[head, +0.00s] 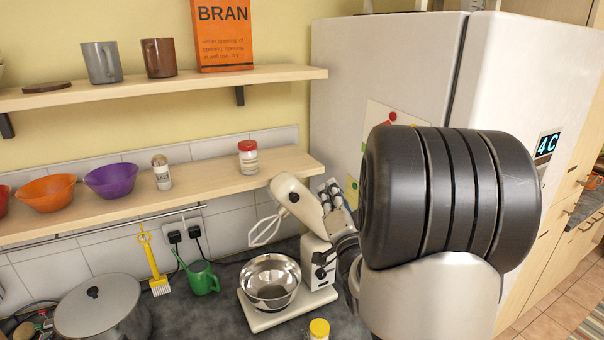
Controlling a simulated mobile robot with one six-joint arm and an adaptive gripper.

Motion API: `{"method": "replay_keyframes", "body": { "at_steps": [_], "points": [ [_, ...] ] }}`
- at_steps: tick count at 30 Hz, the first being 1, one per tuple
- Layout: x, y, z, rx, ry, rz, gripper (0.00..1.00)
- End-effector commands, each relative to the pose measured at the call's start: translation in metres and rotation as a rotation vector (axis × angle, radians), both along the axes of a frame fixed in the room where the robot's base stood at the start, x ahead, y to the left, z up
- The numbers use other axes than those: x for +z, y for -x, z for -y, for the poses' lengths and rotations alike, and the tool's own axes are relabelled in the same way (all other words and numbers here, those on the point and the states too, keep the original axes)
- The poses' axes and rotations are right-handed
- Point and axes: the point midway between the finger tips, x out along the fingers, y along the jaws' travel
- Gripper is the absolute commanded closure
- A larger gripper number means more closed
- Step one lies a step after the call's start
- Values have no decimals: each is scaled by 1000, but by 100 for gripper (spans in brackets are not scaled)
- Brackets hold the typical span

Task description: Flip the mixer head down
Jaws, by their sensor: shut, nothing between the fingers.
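The cream stand mixer (322,266) stands on the dark counter. The steel bowl (270,282) sits on the mixer base, below the raised head. My gripper (329,192) is just behind and to the right of the mixer head, close to its upper right side. It is shut with nothing in it. I cannot tell whether it touches the head. My arm hides part of the area right of the mixer.
A wooden shelf (215,199) with bowls and jars runs behind the mixer. A yellow-lidded jar (319,329) stands in front of the mixer base. A green watering can (203,278) and a large lidded pot (98,308) are to the left. The fridge (385,62) is behind my arm.

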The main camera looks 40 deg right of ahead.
Motion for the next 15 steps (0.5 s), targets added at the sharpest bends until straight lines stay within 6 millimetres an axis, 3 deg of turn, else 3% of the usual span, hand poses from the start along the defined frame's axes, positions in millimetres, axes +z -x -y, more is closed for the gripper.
{"method": "replay_keyframes", "body": {
  "at_steps": [8,15],
  "points": [
    [1,-5,2,1,2,-1,100],
    [10,-38,19,2,2,-1,100]
  ]
}}
